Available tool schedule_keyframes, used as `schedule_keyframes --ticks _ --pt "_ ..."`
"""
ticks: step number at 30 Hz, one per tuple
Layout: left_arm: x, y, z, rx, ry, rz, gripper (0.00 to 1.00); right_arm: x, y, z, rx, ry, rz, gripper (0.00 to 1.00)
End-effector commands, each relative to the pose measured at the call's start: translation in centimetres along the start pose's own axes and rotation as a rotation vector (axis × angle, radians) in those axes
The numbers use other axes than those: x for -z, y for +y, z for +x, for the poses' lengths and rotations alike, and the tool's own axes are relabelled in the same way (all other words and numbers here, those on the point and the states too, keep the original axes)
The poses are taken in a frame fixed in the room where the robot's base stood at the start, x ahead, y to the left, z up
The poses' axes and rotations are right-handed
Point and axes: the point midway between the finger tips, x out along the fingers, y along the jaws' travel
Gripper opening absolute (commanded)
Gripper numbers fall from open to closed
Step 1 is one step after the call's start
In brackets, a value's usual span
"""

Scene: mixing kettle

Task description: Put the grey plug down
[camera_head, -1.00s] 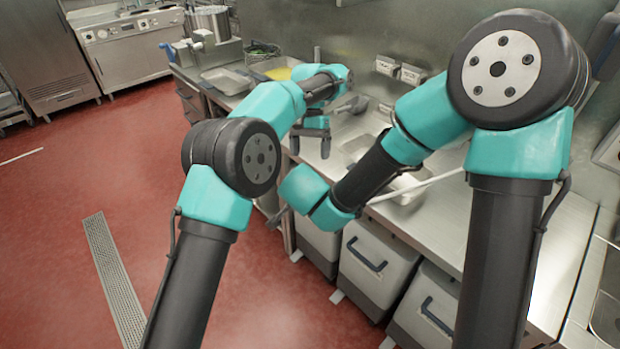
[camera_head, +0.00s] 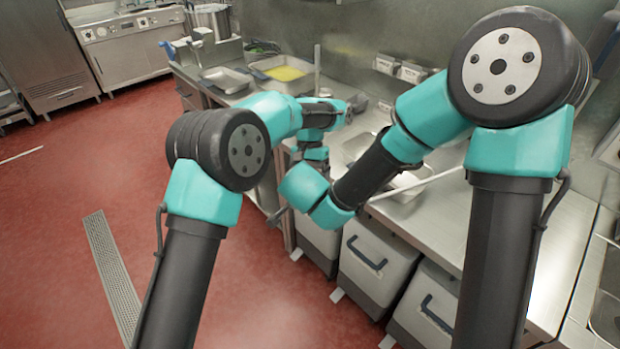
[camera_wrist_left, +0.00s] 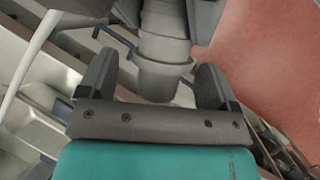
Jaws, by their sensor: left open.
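My left gripper (camera_head: 316,158) points down near the front edge of the counter, close to my right forearm. In the left wrist view its two dark fingers (camera_wrist_left: 157,75) are apart. A stepped grey cylinder, which looks like the grey plug (camera_wrist_left: 163,50), shows between and beyond them. A gap shows on its left side; it is close to the right finger, and I cannot tell if they touch. The plug is not clearly seen in the head view. My right gripper (camera_head: 276,216) is mostly hidden behind its teal wrist, left of the counter front.
The steel counter (camera_head: 480,225) holds a sink basin (camera_head: 408,187), a tray of yellow food (camera_head: 284,73) and an empty metal pan (camera_head: 226,79). A pale rod (camera_head: 430,182) lies across near the basin. Grey bins (camera_head: 375,270) stand under the counter.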

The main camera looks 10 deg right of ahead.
Motion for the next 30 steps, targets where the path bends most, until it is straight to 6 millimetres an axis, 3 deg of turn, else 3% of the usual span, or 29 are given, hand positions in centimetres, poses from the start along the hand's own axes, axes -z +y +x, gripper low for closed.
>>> schedule_keyframes --ticks 2,18,19,27,30 --pt "0.00 0.00 -0.01 0.000 0.000 0.000 0.81 0.01 -0.01 -0.01 0.000 0.000 0.000 0.22" --pt "0.01 -0.01 -0.02 0.000 0.000 0.000 0.29 0.01 0.00 -0.01 0.000 0.000 0.000 0.22" --pt "0.00 -0.01 -0.04 0.000 0.000 0.000 0.29 0.01 0.00 -0.01 0.000 0.000 0.000 0.49" --pt "0.00 0.00 -0.04 0.000 0.000 0.000 0.29 0.01 0.00 0.00 0.000 0.000 0.000 0.74" --pt "0.00 0.00 -0.04 0.000 0.000 0.000 0.29 0.00 0.00 0.00 0.000 0.000 0.000 0.77"
